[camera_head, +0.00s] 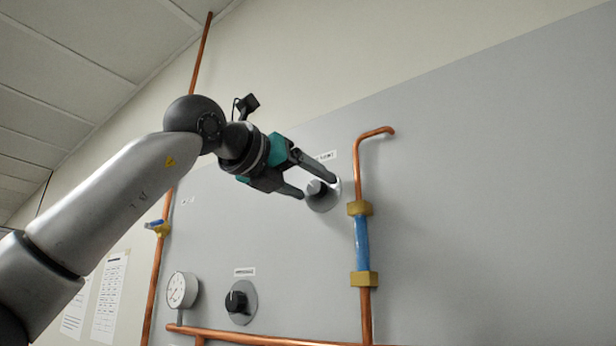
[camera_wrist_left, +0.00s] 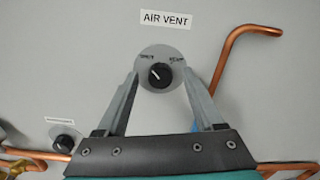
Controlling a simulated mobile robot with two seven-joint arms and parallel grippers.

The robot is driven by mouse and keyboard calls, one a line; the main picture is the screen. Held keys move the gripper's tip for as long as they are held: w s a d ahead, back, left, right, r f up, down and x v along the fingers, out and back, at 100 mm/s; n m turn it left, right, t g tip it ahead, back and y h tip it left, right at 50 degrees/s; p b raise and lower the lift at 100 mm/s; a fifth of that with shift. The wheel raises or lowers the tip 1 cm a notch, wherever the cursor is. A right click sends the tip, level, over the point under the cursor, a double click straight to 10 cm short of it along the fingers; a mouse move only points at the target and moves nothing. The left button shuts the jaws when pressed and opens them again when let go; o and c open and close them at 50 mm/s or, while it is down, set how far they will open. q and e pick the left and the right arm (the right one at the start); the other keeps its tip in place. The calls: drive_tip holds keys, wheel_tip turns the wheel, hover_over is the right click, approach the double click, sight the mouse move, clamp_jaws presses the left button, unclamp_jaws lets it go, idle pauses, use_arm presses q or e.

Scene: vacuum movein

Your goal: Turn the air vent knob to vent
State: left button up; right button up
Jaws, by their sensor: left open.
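The air vent knob (camera_head: 316,188) is a dark round knob on a grey disc on the grey panel, right of centre in the head view. In the left wrist view the knob (camera_wrist_left: 160,75) sits below the "AIR VENT" label (camera_wrist_left: 167,20), with a pale pointer line aimed to the upper left. Small words on the disc are too small to read surely. My left gripper (camera_head: 318,186) is open, its fingers on either side of the knob in the picture. I cannot tell whether they touch it. My right gripper is not in view.
A copper pipe with a blue section (camera_head: 362,243) and brass fittings runs just right of the knob. A second black knob (camera_head: 237,301) and a round gauge (camera_head: 182,290) are lower left, above a horizontal copper pipe (camera_head: 260,339). The panel to the far right is bare.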

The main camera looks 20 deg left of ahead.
use_arm(q)
clamp_jaws()
idle(0.6)
